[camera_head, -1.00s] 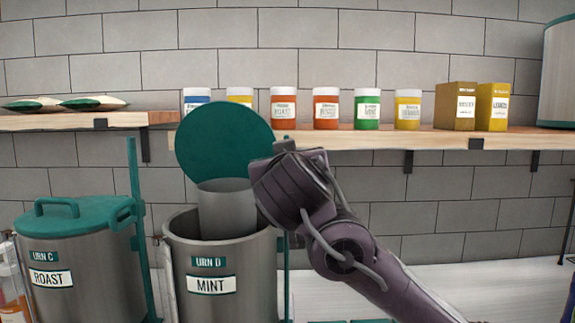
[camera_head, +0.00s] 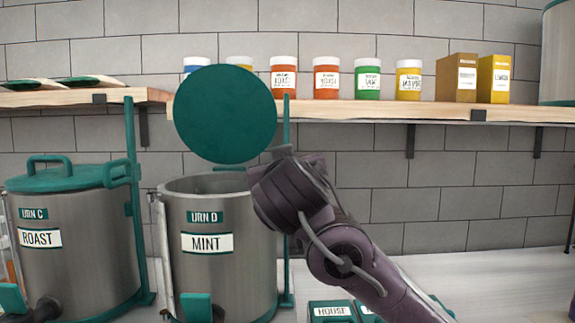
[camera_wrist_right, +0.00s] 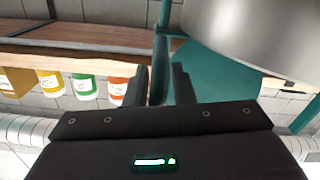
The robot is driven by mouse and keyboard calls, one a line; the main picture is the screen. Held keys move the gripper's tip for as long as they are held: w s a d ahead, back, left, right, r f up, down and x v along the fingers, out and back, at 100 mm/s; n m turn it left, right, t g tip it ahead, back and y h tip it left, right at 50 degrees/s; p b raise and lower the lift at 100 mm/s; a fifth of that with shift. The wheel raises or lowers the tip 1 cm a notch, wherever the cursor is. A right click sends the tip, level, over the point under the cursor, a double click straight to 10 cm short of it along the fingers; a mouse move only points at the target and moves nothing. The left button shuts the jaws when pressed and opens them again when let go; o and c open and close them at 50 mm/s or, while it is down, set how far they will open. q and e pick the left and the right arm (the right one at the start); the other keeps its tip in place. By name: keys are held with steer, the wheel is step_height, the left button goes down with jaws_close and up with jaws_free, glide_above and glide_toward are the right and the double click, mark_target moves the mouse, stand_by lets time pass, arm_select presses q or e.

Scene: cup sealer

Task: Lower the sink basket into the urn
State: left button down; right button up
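Urn D (camera_head: 215,262), a grey metal urn with a MINT label, stands open. Its round teal lid (camera_head: 225,113) is raised above the opening. A sliver of the grey sink basket (camera_head: 222,181) seems to show just at the urn's mouth; the front rim hides the rest. My right gripper (camera_wrist_right: 161,85) is at the right of the mouth, its fingers hidden by my wrist in the head view. In the upside-down wrist view the fingers are slightly apart, with a grey-green bar between or behind them. I cannot tell whether they grip anything. My left gripper is out of view.
Urn C (camera_head: 75,250), marked ROAST, stands closed at the left. A teal post (camera_head: 287,200) rises beside urn D. Teal packs (camera_head: 330,312) lie on the counter at front.

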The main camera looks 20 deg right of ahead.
steer(key=shift+o, duration=0.8)
steer(key=shift+d+r, duration=0.1)
steer(key=shift+r, duration=0.05)
steer(key=shift+s, duration=0.1)
steer(key=b+v, duration=0.3)
steer(key=v, duration=0.4)
steer(key=shift+s, duration=0.35)
